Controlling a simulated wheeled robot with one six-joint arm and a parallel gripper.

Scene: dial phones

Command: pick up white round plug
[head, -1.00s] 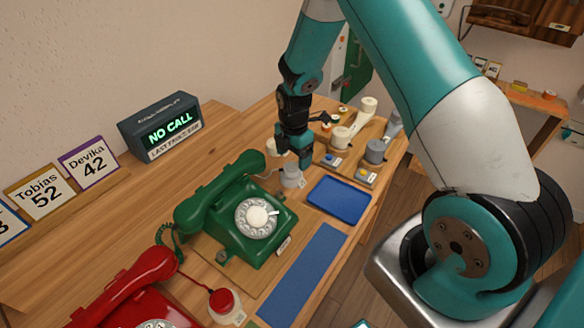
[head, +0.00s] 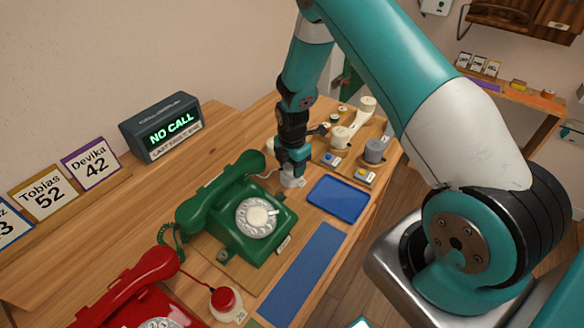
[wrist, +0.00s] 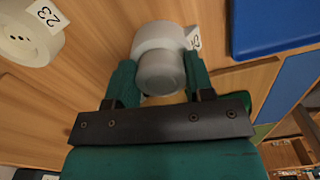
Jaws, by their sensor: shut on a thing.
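In the head view my gripper (head: 293,170) reaches down from above and hides the plug's top. The plug looks upright and low on the table. I cannot tell whether it still touches its base. A tag beside it is partly hidden by it.
A green dial phone (head: 232,212) stands close in front of my gripper. A blue tray (head: 338,199) lies right of it. A white round socket (wrist: 28,38) with tag 23 is at the wrist view's upper left. Handles and knobs stand on a board (head: 338,168) behind.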

